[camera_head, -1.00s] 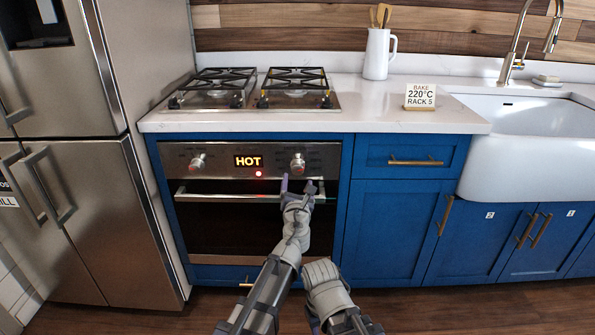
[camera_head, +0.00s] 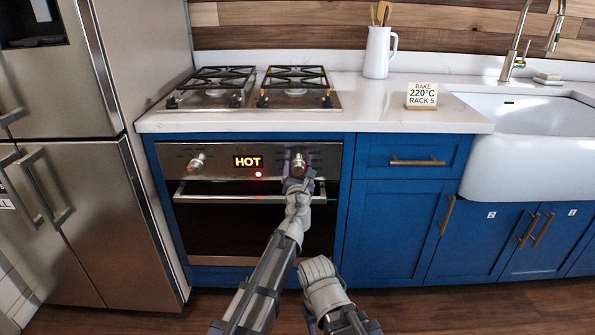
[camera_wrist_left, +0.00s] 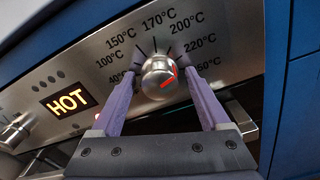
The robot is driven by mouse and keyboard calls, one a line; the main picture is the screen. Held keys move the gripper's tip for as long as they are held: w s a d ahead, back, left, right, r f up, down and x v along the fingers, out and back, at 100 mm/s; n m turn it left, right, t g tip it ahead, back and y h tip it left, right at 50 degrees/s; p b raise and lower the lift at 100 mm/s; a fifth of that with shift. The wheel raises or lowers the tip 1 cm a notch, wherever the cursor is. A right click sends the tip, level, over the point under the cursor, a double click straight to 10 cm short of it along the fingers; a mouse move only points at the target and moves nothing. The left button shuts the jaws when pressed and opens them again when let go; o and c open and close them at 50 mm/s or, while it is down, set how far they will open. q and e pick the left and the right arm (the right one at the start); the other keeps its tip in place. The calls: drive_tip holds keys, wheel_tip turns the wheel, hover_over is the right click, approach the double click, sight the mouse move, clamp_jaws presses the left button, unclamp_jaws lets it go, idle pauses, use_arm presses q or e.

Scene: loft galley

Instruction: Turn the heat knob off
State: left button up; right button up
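The heat knob (camera_head: 299,163) is the right round silver knob on the oven's control panel. In the left wrist view the heat knob (camera_wrist_left: 158,80) has a red mark on its right side, facing roughly the 220°C side of the printed temperature scale. My left gripper (camera_head: 298,178) is at the panel in front of this knob. In the left wrist view its two purple fingers stand apart, one on each side of the knob; contact is not clear. A lit display (camera_head: 248,161) reads HOT. My right arm shows low in the head view, but its gripper does not.
A second knob (camera_head: 197,162) sits left of the display. The oven handle (camera_head: 235,199) runs just below the panel, under my left gripper. The hob (camera_head: 250,90) and a card (camera_head: 422,95) reading BAKE 220°C RACK 5 are on the counter above.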

use_arm(q)
clamp_jaws()
idle(0.4)
